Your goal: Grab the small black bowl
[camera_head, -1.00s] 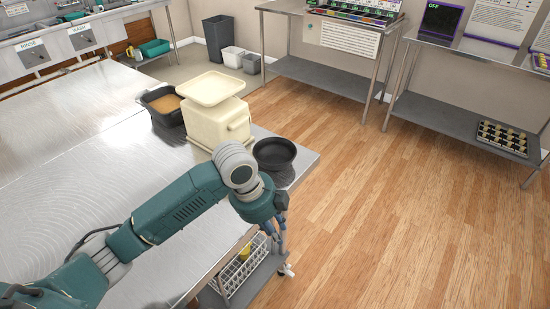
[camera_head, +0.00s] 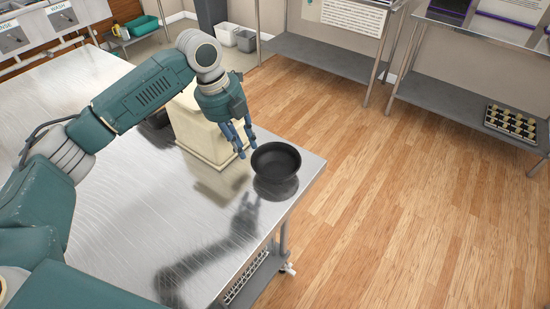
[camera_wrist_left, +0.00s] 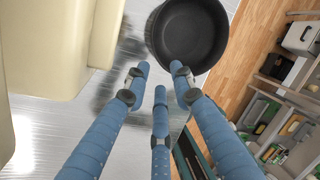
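The small black bowl (camera_head: 276,160) stands upright on the steel table near its right corner. My left gripper (camera_head: 243,149) hangs above the table, just left of the bowl and apart from it in the head view. Its blue fingers are spread with nothing between them. In the left wrist view the bowl (camera_wrist_left: 188,34) lies just beyond the fingertips (camera_wrist_left: 161,80) and is empty. My right gripper is not in view.
A cream container (camera_head: 205,135) stands right behind my left gripper, close to the bowl; it also fills the upper left of the left wrist view (camera_wrist_left: 65,40). The steel tabletop (camera_head: 130,215) in front is clear. Wood floor lies beyond the table's right edge.

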